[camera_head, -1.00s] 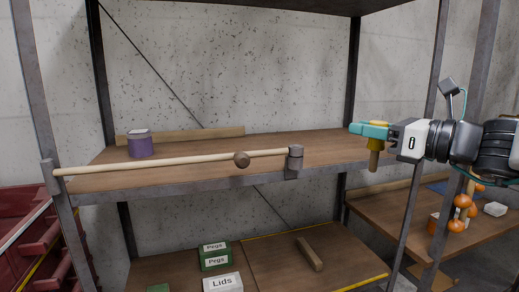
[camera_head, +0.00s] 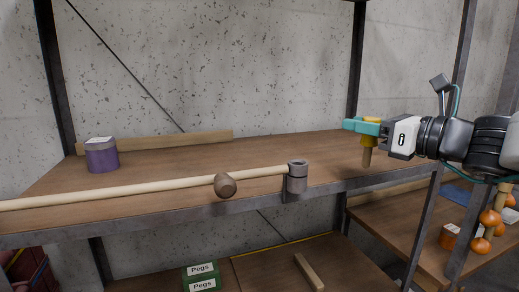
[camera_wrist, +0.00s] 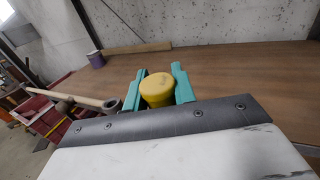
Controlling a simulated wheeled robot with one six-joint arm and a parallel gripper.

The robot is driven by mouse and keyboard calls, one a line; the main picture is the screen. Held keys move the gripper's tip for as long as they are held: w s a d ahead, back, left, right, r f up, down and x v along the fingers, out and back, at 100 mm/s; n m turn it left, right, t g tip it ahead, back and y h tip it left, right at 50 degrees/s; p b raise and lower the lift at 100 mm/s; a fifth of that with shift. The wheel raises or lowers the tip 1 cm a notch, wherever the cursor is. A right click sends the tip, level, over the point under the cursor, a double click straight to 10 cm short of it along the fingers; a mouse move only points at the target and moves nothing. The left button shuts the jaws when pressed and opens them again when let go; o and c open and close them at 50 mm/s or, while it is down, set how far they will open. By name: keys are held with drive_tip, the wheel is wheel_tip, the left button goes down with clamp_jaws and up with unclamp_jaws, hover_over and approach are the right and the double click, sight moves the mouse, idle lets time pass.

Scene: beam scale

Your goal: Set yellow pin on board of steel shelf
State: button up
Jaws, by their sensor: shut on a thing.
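The yellow pin has a yellow head (camera_wrist: 157,88) and a brown wooden shaft (camera_head: 367,157). My gripper (camera_head: 362,126) is shut on the pin, with its teal fingers (camera_wrist: 182,84) on both sides of the yellow head. The pin hangs upright with its shaft pointing down, at the right end of the steel shelf's board (camera_head: 255,152). I cannot tell whether the shaft's tip touches the board or hangs clear of it.
A pale rod (camera_head: 120,189) with a brown ball (camera_head: 225,186) runs along the shelf's front edge into a grey bracket (camera_head: 298,177). A purple tin (camera_head: 102,156) stands at the left. A wooden strip (camera_head: 165,141) lies at the back. The board's middle is clear. Steel posts (camera_head: 456,95) stand at the right.

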drive_tip(key=shift+w+d+f, duration=0.4)
drive_tip(key=shift+w+f, duration=0.45)
drive_tip(key=shift+w, duration=1.8)
drive_tip(key=shift+w+d+f, duration=0.35)
drive_tip(key=shift+w+f, duration=0.45)
drive_tip(key=shift+w, duration=1.85)
drive_tip(key=shift+w+d+f, duration=0.4)
drive_tip(key=shift+w+f, duration=0.45)
drive_tip(key=shift+w, duration=1.8)
drive_tip(key=shift+f, duration=0.15)
drive_tip(key=o, duration=1)
